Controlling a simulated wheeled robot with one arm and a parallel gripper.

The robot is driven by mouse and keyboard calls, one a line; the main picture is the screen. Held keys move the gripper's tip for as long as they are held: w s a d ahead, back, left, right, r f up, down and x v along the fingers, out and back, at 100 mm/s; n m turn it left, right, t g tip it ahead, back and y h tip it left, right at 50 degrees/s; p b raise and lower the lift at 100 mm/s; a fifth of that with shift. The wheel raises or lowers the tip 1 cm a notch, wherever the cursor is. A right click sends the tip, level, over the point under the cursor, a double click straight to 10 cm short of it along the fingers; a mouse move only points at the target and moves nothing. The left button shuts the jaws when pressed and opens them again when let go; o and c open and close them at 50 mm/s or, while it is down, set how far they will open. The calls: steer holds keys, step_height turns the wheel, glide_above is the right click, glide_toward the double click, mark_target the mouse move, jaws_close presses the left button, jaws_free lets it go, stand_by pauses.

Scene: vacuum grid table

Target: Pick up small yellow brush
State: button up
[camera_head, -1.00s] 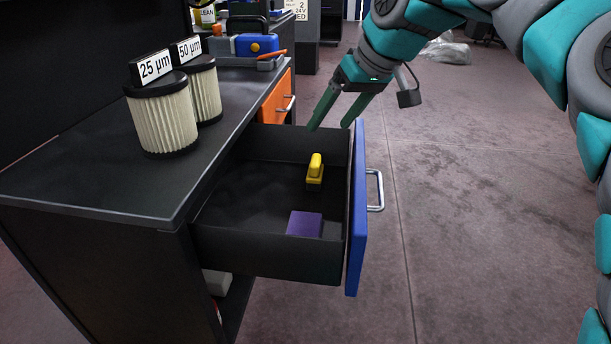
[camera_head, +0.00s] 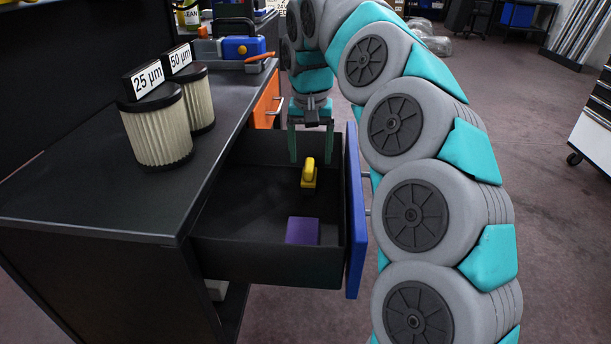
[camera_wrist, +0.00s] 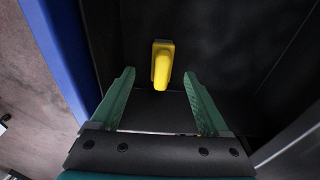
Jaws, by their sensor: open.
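The small yellow brush (camera_head: 309,173) lies in the open drawer (camera_head: 262,262), toward its far right part. My gripper (camera_head: 310,158) points down at the far end of the drawer, just behind and above the brush. In the wrist view the brush (camera_wrist: 162,64) is ahead of the open fingers, roughly centred between them. My gripper (camera_wrist: 160,85) is open and empty there, with its fingers apart from the brush. The brush is fully visible in the wrist view.
A purple block (camera_head: 302,231) lies in the near part of the drawer. The blue drawer front (camera_head: 355,215) stands at the right. Two filters (camera_head: 158,130) (camera_head: 198,100) stand on the black worktop (camera_head: 90,205). An orange drawer (camera_head: 265,108) is shut beyond.

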mark_target(309, 163)
steer(key=shift+w+a+f+p, duration=0.1)
steer(key=shift+w+f, duration=0.15)
steer(key=shift+f, duration=0.7)
steer(key=shift+w+f+p, duration=0.15)
steer(key=shift+w+f, duration=0.15)
steer(key=shift+f, duration=0.65)
steer(key=shift+w+a+f+p, duration=0.1)
steer(key=shift+w+f, duration=0.15)
steer(key=shift+f, duration=0.7)
jaws_close()
